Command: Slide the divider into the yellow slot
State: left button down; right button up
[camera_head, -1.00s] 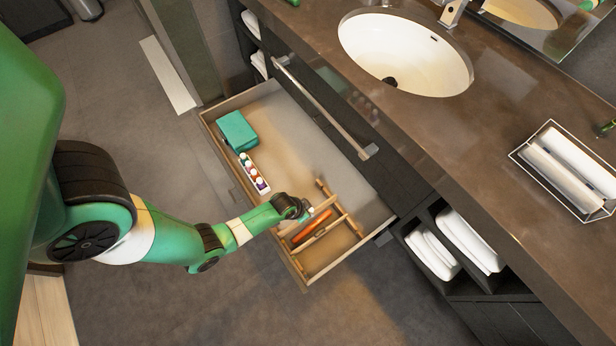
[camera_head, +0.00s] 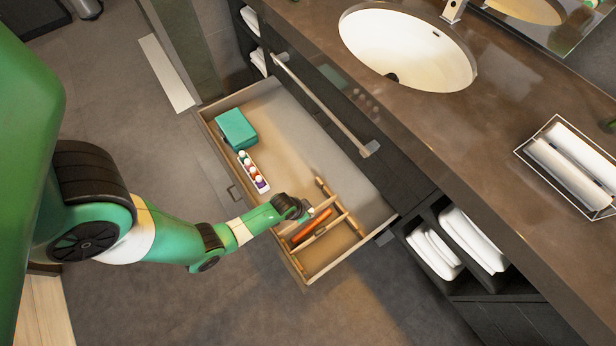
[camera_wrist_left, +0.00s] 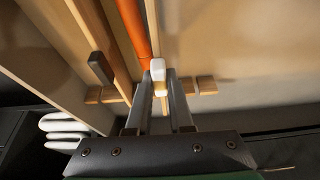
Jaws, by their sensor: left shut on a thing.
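My left gripper (camera_head: 306,211) is shut on a thin, light wooden divider (camera_wrist_left: 152,22), at the front part of the open drawer. In the left wrist view the gripper (camera_wrist_left: 158,76) has pale fingertips closed at the divider's near end. The divider runs alongside an orange stick-like object (camera_wrist_left: 133,28), which also lies in the drawer in the head view (camera_head: 311,226). A slotted wooden rail (camera_wrist_left: 206,85) crosses near the fingertips. The fingers hide part of the rail, and I cannot tell whether the divider sits in a slot. No slot is clearly yellow. My right gripper is not in view.
The pulled-out drawer (camera_head: 206,119) also holds a teal box (camera_head: 236,129) and a white holder with several coloured bottles (camera_head: 253,172). Another wooden divider (camera_head: 327,230) stands beside the orange object. The counter with a sink (camera_head: 407,45) is behind.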

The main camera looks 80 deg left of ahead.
pick_arm(q)
jog(key=shift+f+b, duration=1)
jog(key=shift+f, duration=0.25)
jog(key=c, duration=0.7)
grip_release()
jog(key=shift+c, duration=0.2)
jog(key=p+v, duration=0.8)
jog(key=v, duration=0.3)
jog(key=shift+r, duration=0.3)
jog(key=shift+s, duration=0.1)
